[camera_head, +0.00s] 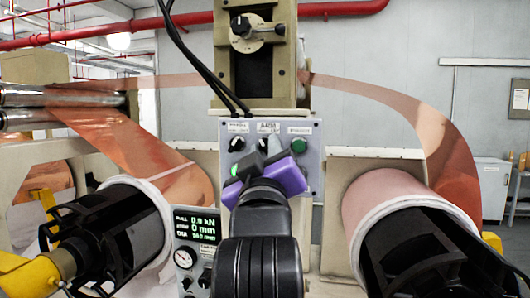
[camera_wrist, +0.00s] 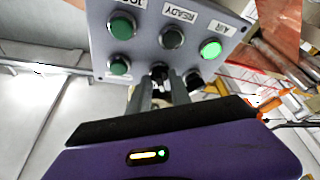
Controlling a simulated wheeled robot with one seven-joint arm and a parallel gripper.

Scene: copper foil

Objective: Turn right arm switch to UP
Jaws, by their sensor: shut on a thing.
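A grey control panel (camera_head: 226,133) faces me in the head view. Its upper row has a black switch (camera_head: 238,144) at left, a middle switch mostly hidden by my gripper, and a green button (camera_head: 298,145) at right. The wrist view shows the panel upside down. There my gripper (camera_wrist: 160,88) has its two grey fingers on either side of the middle black switch (camera_wrist: 159,70), shut on it. Another black switch (camera_wrist: 193,80) sits just right of the fingers, clear of them. I cannot read which label belongs to the held switch or its exact angle.
In the wrist view a lit green lamp (camera_wrist: 211,48) and a green button (camera_wrist: 120,66) are close to the fingers. Copper foil (camera_head: 120,140) runs from rollers on the left. A foil roll (camera_head: 375,205) stands right. Black cables (camera_head: 200,65) hang above the panel.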

